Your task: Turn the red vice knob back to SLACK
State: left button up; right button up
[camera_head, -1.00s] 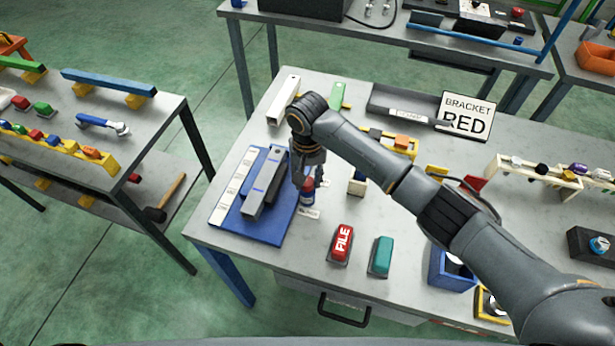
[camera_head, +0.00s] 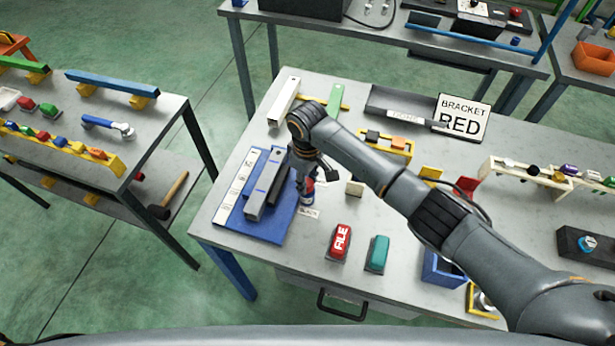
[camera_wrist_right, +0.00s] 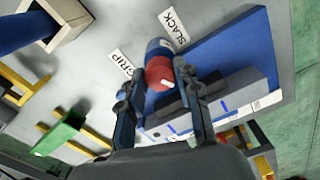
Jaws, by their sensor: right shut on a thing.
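The red vice knob (camera_wrist_right: 159,72) sits on a blue round body (camera_wrist_right: 157,46) beside the vice. A white mark shows on the knob's face. My right gripper (camera_wrist_right: 157,78) is shut on the knob, one finger on each side; it also shows in the head view (camera_head: 306,188), pointing down and partly hiding the knob (camera_head: 308,187). The SLACK label (camera_wrist_right: 173,27) and the GRIP label (camera_wrist_right: 121,62) lie on the table by the knob. The vice's blue base (camera_head: 241,222) carries grey jaws (camera_head: 262,190). My left gripper is not in view.
A red block (camera_head: 340,242) and a teal block (camera_head: 377,253) stand near the table's front edge. A BRACKET RED sign (camera_head: 462,118) stands by a dark tray (camera_head: 390,104) at the back.

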jog(key=n, duration=0.2)
jog(key=shift+n, duration=0.4)
jog(key=n, duration=0.3)
jog(key=shift+n, duration=0.3)
jog(key=n, duration=0.6)
jog(key=o, duration=1.2)
jog(key=shift+c, duration=0.2)
